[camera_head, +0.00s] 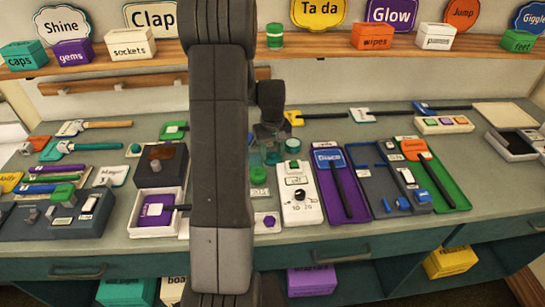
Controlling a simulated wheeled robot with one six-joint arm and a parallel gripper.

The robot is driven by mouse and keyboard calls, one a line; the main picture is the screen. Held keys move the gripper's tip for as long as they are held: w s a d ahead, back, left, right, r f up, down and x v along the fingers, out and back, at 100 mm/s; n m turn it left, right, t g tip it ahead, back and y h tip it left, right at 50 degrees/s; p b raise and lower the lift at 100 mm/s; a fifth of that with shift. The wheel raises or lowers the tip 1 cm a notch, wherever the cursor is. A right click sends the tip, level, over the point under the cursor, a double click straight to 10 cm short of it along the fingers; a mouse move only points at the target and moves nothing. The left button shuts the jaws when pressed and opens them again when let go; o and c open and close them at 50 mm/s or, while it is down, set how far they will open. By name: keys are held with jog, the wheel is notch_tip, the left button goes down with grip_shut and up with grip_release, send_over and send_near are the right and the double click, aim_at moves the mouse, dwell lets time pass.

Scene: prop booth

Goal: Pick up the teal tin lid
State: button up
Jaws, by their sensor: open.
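My gripper (271,146) is open and points down over the middle of the counter. A small round teal thing (271,157), which looks like the teal tin lid, is just below the fingers. The fingers and my arm partly cover it, and I cannot tell whether they touch it or are above it. Nothing is clearly held. A round green piece (258,175) lies just in front of it, partly beside my arm.
A white box with a green button (299,199) stands close to the right. A purple tray (341,207) and a green tray (459,190) lie further right. A dark box (162,162) is left of my arm. Labelled boxes line the shelf (330,45) behind.

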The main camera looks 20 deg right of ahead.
jog(key=shift+c, duration=0.2)
grip_shut()
jog(key=shift+r, duration=0.1)
